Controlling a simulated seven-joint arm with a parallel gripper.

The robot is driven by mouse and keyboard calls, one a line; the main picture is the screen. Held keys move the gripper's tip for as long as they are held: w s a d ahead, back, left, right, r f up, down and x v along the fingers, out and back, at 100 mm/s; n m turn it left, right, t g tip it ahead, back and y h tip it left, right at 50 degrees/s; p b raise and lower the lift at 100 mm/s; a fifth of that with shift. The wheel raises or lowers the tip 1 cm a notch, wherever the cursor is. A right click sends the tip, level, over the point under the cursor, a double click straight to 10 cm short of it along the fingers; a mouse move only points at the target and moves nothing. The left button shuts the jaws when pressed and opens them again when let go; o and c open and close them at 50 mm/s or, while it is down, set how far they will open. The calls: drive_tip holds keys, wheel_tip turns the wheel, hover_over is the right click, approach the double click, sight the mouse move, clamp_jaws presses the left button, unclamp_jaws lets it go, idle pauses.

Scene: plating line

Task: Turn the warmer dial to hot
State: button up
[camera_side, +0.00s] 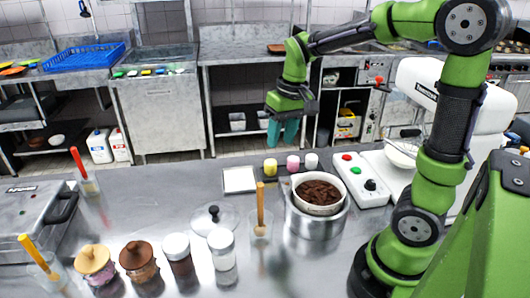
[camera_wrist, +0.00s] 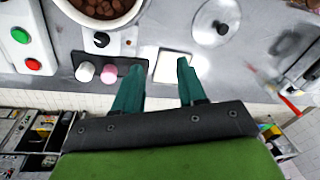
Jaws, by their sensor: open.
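The warmer's black dial (camera_wrist: 101,40) sits on a pale panel (camera_wrist: 122,40) beside the pot of brown pieces, in the wrist view. Its pointer setting is too small to read. In the side view the warmer (camera_side: 316,226) is a round metal body under the white-rimmed pot (camera_side: 318,209), and its dial is not clearly visible. My gripper (camera_side: 283,133) hangs above the far edge of the counter, beyond the warmer. In the wrist view my gripper (camera_wrist: 158,66) is open and empty, with its green fingers apart. The dial lies up and left of the fingers, untouched.
A square white plate (camera_side: 239,180), glass lid (camera_side: 214,219) and several jars are to the left.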

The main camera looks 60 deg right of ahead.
drive_tip(key=shift+w+d+f+n+g+h, duration=0.6)
drive_tip(key=shift+w+d+n+g, duration=2)
drive_tip(key=shift+d, duration=2.55)
drive_tip(key=shift+m+g, duration=0.4)
drive_tip(key=shift+m, duration=0.1)
drive_tip(key=x, duration=1.1)
drive_tip(key=s+x, duration=0.1)
drive_tip(key=x, duration=0.4)
drive_tip(key=shift+s+a+f, duration=0.1)
drive_tip(key=shift+a, duration=0.05)
clamp_jaws()
